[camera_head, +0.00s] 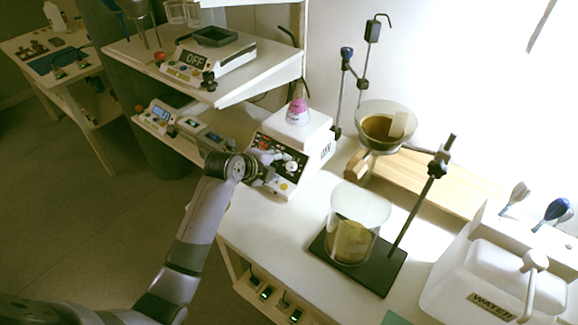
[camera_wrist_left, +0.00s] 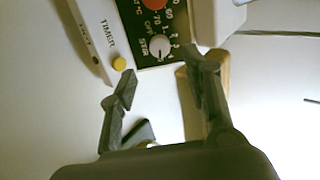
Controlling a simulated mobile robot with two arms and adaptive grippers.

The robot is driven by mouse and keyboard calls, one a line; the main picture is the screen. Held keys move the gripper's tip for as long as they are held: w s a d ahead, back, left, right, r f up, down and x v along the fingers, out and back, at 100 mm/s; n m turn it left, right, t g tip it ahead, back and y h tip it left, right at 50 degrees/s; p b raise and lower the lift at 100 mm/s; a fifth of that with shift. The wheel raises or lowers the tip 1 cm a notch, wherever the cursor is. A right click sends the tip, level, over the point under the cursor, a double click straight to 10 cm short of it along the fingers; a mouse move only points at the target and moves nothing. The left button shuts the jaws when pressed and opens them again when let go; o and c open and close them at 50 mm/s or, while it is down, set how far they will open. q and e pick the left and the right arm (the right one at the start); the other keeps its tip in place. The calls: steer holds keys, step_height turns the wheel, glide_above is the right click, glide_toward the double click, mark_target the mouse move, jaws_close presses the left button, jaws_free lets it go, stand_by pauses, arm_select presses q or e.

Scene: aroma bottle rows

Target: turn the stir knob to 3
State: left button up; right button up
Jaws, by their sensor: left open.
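The stir knob (camera_wrist_left: 158,46) is a small round white knob on a dark panel marked STIR, with OFF and a number scale beside it. I cannot clearly tell which number it points to. In the head view the knob (camera_head: 291,167) sits on the dark front panel of a white stirrer device (camera_head: 313,150). My left gripper (camera_wrist_left: 160,72) is open and empty. Its fingers are spread just short of the knob, which lies beyond and between the tips, apart from them. In the head view the left gripper (camera_head: 268,176) is at the panel's lower left. My right gripper is not in view.
A red knob (camera_wrist_left: 156,4) and a yellow button (camera_wrist_left: 119,63) lie close to the stir knob. A pink-topped flask (camera_head: 297,112) stands on the device. To the right are a glass beaker (camera_head: 352,240) on a black stand and a water jug (camera_head: 470,293). Shelves stand behind.

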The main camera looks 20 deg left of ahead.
mark_target(290, 167)
arm_select(q)
steer(key=x, duration=0.7)
steer(key=shift+w+d+f, duration=0.1)
steer(key=shift+w+f, duration=0.1)
steer(key=shift+w, duration=0.05)
jaws_close()
stand_by(0.4)
